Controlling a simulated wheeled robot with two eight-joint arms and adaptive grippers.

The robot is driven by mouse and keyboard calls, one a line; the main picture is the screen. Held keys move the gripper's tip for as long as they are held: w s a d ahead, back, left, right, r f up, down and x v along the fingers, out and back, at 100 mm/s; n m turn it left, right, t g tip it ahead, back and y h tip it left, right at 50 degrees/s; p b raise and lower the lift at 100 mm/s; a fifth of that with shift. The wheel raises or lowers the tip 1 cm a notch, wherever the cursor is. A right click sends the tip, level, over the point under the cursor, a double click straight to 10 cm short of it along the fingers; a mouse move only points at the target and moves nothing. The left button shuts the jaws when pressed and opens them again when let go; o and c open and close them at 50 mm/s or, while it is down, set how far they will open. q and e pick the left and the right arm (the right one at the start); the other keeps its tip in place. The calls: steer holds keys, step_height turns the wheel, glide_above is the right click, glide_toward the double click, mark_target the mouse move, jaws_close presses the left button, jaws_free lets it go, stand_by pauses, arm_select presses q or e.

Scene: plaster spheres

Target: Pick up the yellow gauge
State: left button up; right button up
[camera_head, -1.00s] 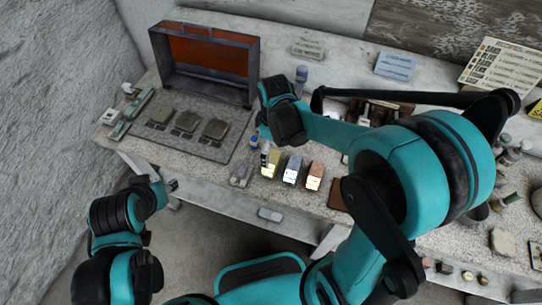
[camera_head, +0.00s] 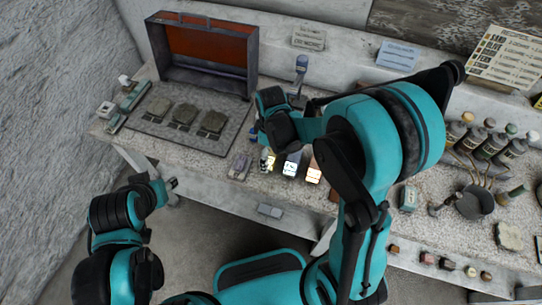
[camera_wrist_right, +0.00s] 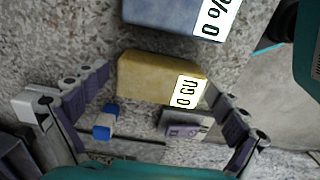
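The yellow gauge (camera_wrist_right: 150,78) is a small block with a white number label in the right wrist view. In the head view only a small part of the yellow gauge (camera_head: 271,161) shows below my right gripper (camera_head: 268,148). In the right wrist view my right gripper (camera_wrist_right: 157,85) is open, with one finger at the left and one at the right of the yellow gauge. No firm contact can be made out. My left gripper (camera_head: 172,184) is at the left in front of the bench, small, its opening unclear.
A blue-grey gauge (camera_head: 291,164) and a reddish-brown gauge (camera_head: 314,171) stand right of the yellow one. A purple-grey gauge (camera_head: 240,166) is at its left. A small blue-capped bottle (camera_wrist_right: 104,124) is close to the left finger. An open case (camera_head: 205,55) stands behind.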

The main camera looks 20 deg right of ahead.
mark_target(271, 152)
steer(key=c, duration=0.9)
steer(key=shift+c, duration=0.3)
steer(key=shift+r, duration=0.3)
step_height(271, 152, up, 4)
steer(key=shift+r+p, duration=0.15)
steer(key=shift+p, duration=1.05)
steer(key=s+d+r+p, duration=0.3)
steer(key=s+d+r, duration=0.2)
steer(key=d, duration=0.5)
steer(key=shift+d+r, duration=0.25)
steer(key=shift+r, duration=0.3)
steer(key=shift+s, duration=0.1)
